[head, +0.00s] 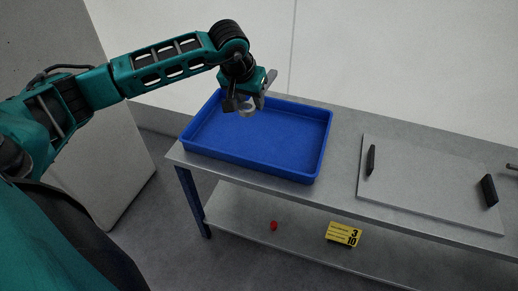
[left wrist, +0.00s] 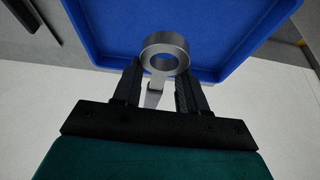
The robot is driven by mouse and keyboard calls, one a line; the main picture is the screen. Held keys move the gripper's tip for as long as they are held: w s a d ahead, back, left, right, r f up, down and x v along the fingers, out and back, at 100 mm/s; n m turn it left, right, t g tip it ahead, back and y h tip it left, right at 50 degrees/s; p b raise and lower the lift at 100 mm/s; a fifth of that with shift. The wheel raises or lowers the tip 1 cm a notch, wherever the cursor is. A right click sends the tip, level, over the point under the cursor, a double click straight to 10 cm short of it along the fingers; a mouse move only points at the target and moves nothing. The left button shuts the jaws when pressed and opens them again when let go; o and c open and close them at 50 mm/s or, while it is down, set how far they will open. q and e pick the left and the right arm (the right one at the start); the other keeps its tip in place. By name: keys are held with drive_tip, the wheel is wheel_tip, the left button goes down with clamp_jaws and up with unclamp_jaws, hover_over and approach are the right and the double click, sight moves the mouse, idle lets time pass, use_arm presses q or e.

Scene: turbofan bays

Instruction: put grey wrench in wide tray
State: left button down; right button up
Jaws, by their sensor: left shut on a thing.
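My left gripper (head: 243,104) is shut on the grey wrench (head: 247,110) and holds it above the blue wide tray (head: 323,150), over the tray's far left part. In the left wrist view the wrench's ring end (left wrist: 166,50) sticks out beyond the fingertips (left wrist: 158,80), with part of its handle between the fingers. The blue tray (left wrist: 215,75) lies beyond the ring. The tray looks empty in the head view. My right gripper is not in view.
The tray stands on the left end of a grey bench (head: 345,190). A flat grey panel (head: 425,185) with two black handles lies to the right. A pale wall is behind.

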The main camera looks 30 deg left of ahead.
use_arm(q)
drive_tip(key=w+a+b, duration=0.2)
drive_tip(key=a+b, duration=0.1)
drive_tip(key=a, duration=0.1)
drive_tip(key=b, duration=0.3)
hover_over(245, 143)
drive_tip(key=s, duration=0.2)
drive_tip(key=shift+n, duration=0.3)
drive_tip(key=f, duration=1.3)
drive_tip(key=shift+w+d+f, duration=0.2)
drive_tip(key=shift+w+f, duration=0.05)
drive_tip(key=shift+f, duration=0.6)
wheel_tip(245, 143, down, 4)
drive_tip(key=shift+f+b, duration=0.1)
drive_tip(key=shift+b, duration=0.65)
